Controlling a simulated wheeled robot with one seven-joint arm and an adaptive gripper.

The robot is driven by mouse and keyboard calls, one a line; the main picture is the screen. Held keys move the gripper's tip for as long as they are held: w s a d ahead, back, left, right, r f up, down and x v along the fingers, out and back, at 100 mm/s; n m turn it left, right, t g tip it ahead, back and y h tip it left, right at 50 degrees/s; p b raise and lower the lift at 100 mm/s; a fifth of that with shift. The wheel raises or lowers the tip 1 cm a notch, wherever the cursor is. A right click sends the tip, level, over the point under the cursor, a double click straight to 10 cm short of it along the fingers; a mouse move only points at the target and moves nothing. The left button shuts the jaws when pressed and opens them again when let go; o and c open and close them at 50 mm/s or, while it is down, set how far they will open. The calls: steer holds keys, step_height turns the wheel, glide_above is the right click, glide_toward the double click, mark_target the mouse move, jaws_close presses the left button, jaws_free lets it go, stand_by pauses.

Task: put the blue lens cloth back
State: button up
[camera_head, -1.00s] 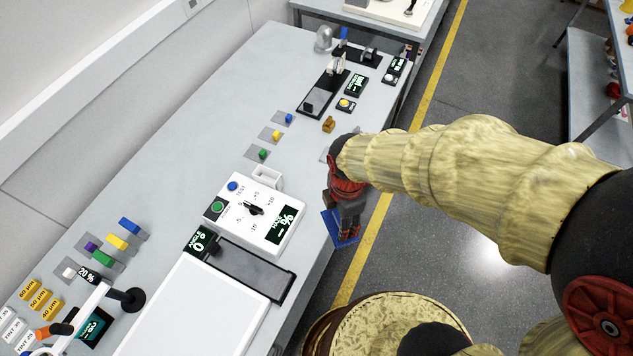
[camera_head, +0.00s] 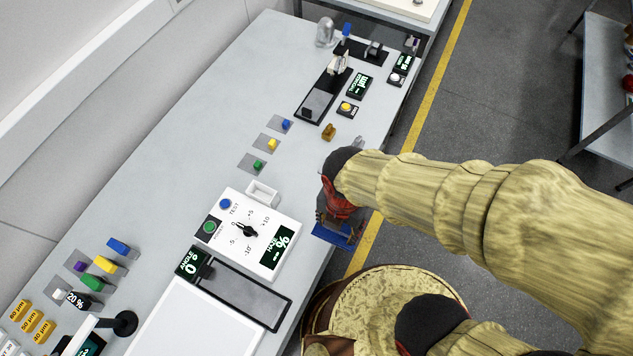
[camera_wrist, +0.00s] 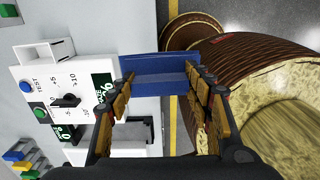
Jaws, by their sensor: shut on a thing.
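The blue lens cloth (camera_head: 338,235) is a flat dark-blue piece at the front edge of the bench, right of the white control box. It also shows in the wrist view (camera_wrist: 158,73), between the fingers. My gripper (camera_wrist: 160,85) is shut on it, with the fingers at its two ends. In the head view my gripper (camera_head: 340,218) points down, partly hidden by my own arm. The cloth seems to be at or beyond the bench edge; its height above the bench is hard to tell.
The white control box (camera_head: 246,231) has a knob and a haze display. A small open white holder (camera_head: 263,192) stands behind it. Small coloured blocks lie on grey pads (camera_head: 251,163). A dark-framed panel (camera_head: 243,291) lies in front. The bench (camera_head: 205,140) is clear toward the wall.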

steer(key=w+a+f+b, duration=0.1)
steer(key=w+a+f, duration=0.1)
steer(key=w+f, duration=0.1)
steer(key=w+a+f+b, duration=0.1)
steer(key=w+a+f, duration=0.1)
steer(key=w, duration=0.3)
steer(key=w+a+f+b, duration=0.1)
steer(key=w+a+f, duration=0.1)
steer(key=w+f, duration=0.1)
steer(key=shift+w+f, duration=0.3)
steer(key=shift+w, duration=0.35)
steer(key=shift+w+a+f, duration=0.2)
steer(key=shift+w+f, duration=0.2)
steer(key=shift+f, duration=0.15)
step_height(320, 180, down, 3)
steer(key=shift+w+f+b, duration=0.1)
steer(key=shift+f+b, duration=0.1)
steer(key=shift+b, duration=0.35)
steer(key=shift+r, duration=0.1)
steer(key=o, duration=1.1)
